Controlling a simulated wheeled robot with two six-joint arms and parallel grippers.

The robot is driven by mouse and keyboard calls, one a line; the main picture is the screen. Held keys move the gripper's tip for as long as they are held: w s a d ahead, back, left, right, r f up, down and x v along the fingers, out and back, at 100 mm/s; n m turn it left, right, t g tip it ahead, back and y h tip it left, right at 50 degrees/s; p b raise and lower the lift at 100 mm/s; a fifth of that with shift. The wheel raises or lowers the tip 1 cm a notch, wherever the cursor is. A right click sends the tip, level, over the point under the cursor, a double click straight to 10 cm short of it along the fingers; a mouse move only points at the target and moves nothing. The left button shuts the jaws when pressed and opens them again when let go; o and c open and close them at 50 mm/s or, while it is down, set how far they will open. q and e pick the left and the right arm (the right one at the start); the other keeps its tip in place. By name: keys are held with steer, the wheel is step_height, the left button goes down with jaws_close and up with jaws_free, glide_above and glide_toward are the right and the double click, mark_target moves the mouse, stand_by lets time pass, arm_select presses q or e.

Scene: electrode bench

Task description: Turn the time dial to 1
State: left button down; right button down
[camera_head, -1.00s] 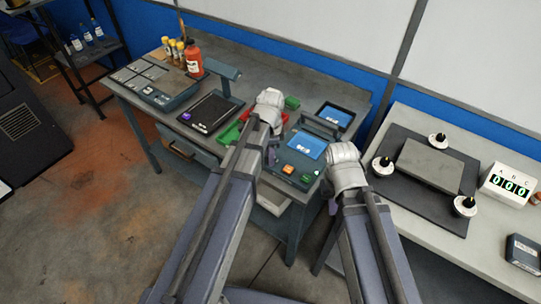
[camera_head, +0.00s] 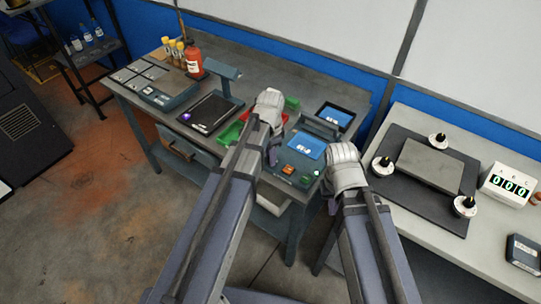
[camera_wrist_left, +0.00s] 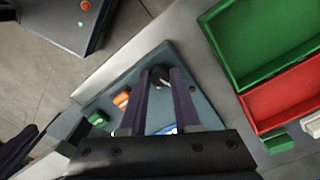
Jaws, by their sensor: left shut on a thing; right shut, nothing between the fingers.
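The time dial (camera_wrist_left: 161,74) is a small dark round knob on the blue-grey control unit (camera_wrist_left: 196,82). In the left wrist view it sits between my left gripper's (camera_wrist_left: 162,78) fingertips, and the fingers touch it. My left gripper also shows in the head view (camera_head: 272,156), where its wrist and fingers hide the dial. The unit's blue screen (camera_head: 307,146) shows digits too small to read surely. My right gripper (camera_head: 332,205) is shut and empty, low beside the unit's right side, partly hidden by its own wrist.
An orange button (camera_head: 288,170) and a green button (camera_head: 305,181) are on the unit. Green and red trays (camera_wrist_left: 271,101) lie close beside it. A second bench (camera_head: 400,120) with a dark mat is at the right.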

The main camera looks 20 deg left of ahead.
arm_select(q)
steer(key=n, duration=0.6)
steer(key=shift+n, duration=0.3)
stand_by(0.4)
steer(key=c, duration=0.6)
jaws_free()
step_height(320, 180, up, 8)
steer(key=p, duration=0.8)
steer(key=shift+f, duration=0.15)
